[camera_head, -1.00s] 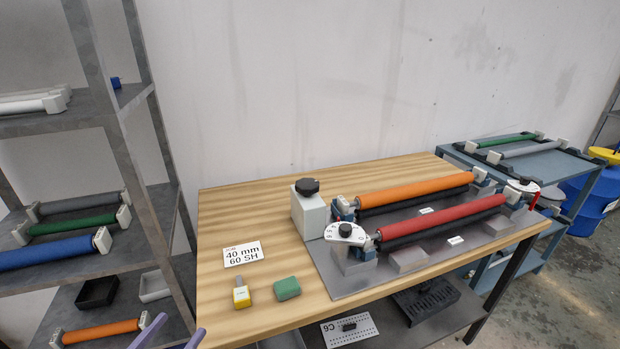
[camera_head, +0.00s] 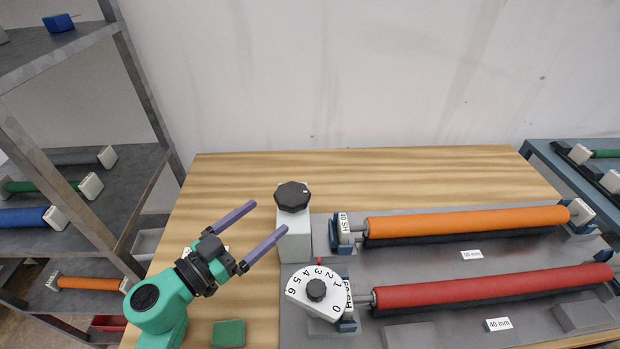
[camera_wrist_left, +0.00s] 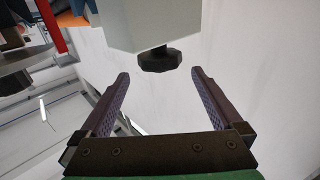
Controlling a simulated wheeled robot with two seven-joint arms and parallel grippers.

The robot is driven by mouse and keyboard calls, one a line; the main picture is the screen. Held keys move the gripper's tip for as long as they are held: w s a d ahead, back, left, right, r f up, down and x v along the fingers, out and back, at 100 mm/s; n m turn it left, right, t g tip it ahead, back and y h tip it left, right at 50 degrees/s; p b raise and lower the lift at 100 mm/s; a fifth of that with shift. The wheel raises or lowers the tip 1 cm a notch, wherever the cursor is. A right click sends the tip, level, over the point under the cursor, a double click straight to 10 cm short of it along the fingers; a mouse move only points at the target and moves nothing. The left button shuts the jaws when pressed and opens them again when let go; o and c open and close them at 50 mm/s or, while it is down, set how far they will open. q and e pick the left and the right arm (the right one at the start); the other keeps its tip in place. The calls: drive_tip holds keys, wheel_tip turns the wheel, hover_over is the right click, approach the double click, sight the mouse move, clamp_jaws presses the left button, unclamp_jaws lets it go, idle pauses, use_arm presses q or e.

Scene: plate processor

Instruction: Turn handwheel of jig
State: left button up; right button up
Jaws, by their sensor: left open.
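The jig is a grey plate (camera_head: 430,262) on the wooden table, bearing an orange roller (camera_head: 465,221) and a red roller (camera_head: 490,287). At its left end stands a pale block (camera_head: 296,244) topped by a black faceted handwheel (camera_head: 292,195). In front of it is a white dial (camera_head: 300,287) numbered 0 to 6 with a small black knob (camera_head: 317,289). My left gripper (camera_head: 267,218) is open and empty, just left of the block, its fingers pointing toward it. In the left wrist view the handwheel (camera_wrist_left: 159,60) appears upside down, beyond and between the fingertips, apparently untouched.
A green block (camera_head: 228,333) lies at the table's front left. Shelves with rollers (camera_head: 70,157) stand at left, a blue-grey side table (camera_head: 560,160) at right. The table's back left is clear. My left arm partly hides a white card.

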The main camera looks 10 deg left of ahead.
sight(303, 188)
use_arm(q)
drive_tip(key=x, duration=0.3)
drive_tip(key=p+x, duration=0.1)
drive_tip(key=shift+w+r, duration=0.15)
drive_tip(key=shift+r, duration=0.2)
drive_tip(key=x, duration=0.7)
drive_tip(key=shift+d+f, duration=0.1)
drive_tip(key=shift+f, duration=0.2)
drive_tip(key=shift+w+d+p, duration=0.15)
drive_tip(key=shift+w+p, duration=0.1)
drive_tip(key=shift+p, duration=0.05)
drive_tip(key=shift+w+d, duration=0.1)
drive_tip(key=c, duration=1.1)
use_arm(e)
drive_tip(key=shift+s+a+r, duration=0.1)
drive_tip(key=shift+s+r, duration=0.1)
drive_tip(key=shift+r, duration=0.3)
drive_tip(key=shift+s+a+r, duration=0.1)
drive_tip(key=shift+s+r, duration=0.1)
drive_tip(key=shift+r, duration=0.25)
drive_tip(key=shift+r, duration=0.1)
